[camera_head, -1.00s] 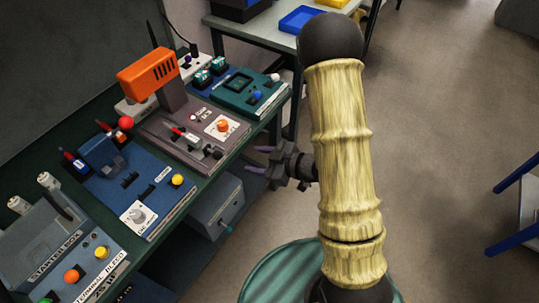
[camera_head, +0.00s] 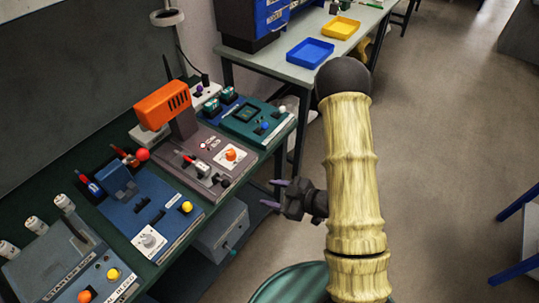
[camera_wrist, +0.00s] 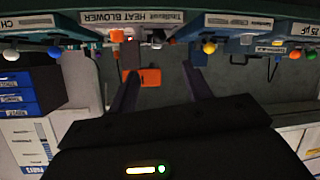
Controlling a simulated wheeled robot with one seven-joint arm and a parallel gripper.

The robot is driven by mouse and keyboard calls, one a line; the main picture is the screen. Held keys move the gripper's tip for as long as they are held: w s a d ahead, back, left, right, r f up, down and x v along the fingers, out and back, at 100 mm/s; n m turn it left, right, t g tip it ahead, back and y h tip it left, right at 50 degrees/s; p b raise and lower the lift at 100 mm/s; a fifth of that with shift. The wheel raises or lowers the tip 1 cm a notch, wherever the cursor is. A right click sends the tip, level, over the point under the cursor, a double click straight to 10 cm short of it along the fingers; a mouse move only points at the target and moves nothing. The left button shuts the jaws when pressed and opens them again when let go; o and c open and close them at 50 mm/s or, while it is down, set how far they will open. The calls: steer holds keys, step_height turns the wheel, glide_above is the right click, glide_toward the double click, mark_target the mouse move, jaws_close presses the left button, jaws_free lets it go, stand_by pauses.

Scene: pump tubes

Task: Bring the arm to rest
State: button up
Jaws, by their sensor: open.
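My gripper (camera_head: 277,194) is beside the front edge of the green bench (camera_head: 170,262), a little below and apart from it. Its two purple fingers are spread and nothing is between them. My arm stands upright in the head view, with the gripper out to its left. In the wrist view the two dark fingers (camera_wrist: 160,92) are apart, with the bench-front devices beyond and above them.
On the bench stand an orange heat blower (camera_head: 163,105), a blue unit (camera_head: 145,205) and a teal unit (camera_head: 255,122). A grey box (camera_head: 222,228) sits below. A table with a blue tray (camera_head: 310,53) and yellow tray (camera_head: 341,27) stands behind.

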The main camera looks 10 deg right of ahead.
steer(key=w+d+r+m+h, duration=0.3)
steer(key=d+r+m+h, duration=0.25)
steer(key=d+h, duration=0.4)
steer(key=s+r+m+g+h, duration=0.1)
steer(key=s+r+m+g, duration=0.4)
steer(key=s, duration=0.5)
step_height(320, 180, up, 2)
steer(key=m, duration=0.3)
steer(key=shift+s+a+r+h, duration=0.15)
steer(key=shift+s+r+h, duration=0.05)
steer(key=shift+s+h, duration=0.15)
steer(key=shift+w, duration=0.1)
stand_by(0.4)
